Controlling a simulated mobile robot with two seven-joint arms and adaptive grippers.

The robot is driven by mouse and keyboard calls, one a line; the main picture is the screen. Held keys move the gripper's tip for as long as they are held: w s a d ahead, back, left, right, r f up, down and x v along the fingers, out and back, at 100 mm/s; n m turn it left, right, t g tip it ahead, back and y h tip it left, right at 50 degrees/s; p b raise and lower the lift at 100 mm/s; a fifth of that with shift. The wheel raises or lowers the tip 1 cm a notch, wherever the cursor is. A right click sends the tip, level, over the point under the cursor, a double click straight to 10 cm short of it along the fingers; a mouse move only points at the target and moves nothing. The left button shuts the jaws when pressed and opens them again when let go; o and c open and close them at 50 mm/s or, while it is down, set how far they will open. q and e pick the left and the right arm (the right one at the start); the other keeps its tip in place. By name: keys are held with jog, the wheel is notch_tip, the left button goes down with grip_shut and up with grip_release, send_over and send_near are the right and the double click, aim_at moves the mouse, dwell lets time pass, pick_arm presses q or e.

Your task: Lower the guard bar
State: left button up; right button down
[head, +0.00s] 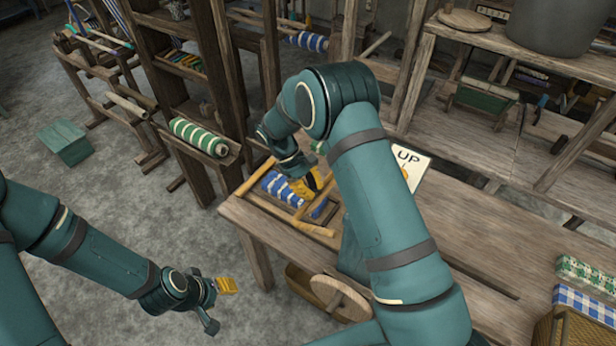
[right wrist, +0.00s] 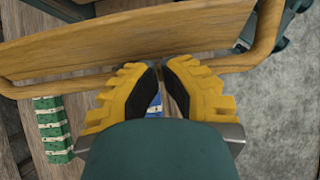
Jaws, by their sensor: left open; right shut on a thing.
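The guard bar (right wrist: 120,42) is a light wooden bar across the top of the right wrist view, with a rounded corner at its right end. My right gripper (head: 305,187) reaches down over the bench at the blue-and-white roll. In the right wrist view its yellow fingers (right wrist: 163,78) are at the bar's lower edge and closed on it, though the contact itself is mostly hidden. My right arm covers part of the bar in the head view. My left gripper (head: 229,286) is open and empty, low above the floor, away from the bench.
The wooden bench (head: 480,262) carries the blue-and-white roll (head: 284,191) and a white sign (head: 410,166) reading "UP". Cloth and a basket stand at the right edge. Floor near my left gripper is clear.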

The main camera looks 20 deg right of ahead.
jog(key=f, duration=0.1)
jog(key=f+g+h+b, duration=0.1)
jog(key=s+f+g, duration=0.1)
jog(key=shift+d+f+h, duration=0.25)
jog(key=shift+d+h, duration=0.15)
pick_arm(q)
jog(key=shift+s+d+f+b, duration=0.1)
jog(key=shift+d+f+b, duration=0.1)
jog(key=shift+f+b, duration=0.55)
jog(key=shift+s+d+f+b, duration=0.1)
jog(key=shift+d+f+b, duration=0.15)
jog(key=shift+f, duration=0.9)
pick_arm(e)
jog(key=shift+x, duration=1.6)
jog(key=shift+f, duration=0.15)
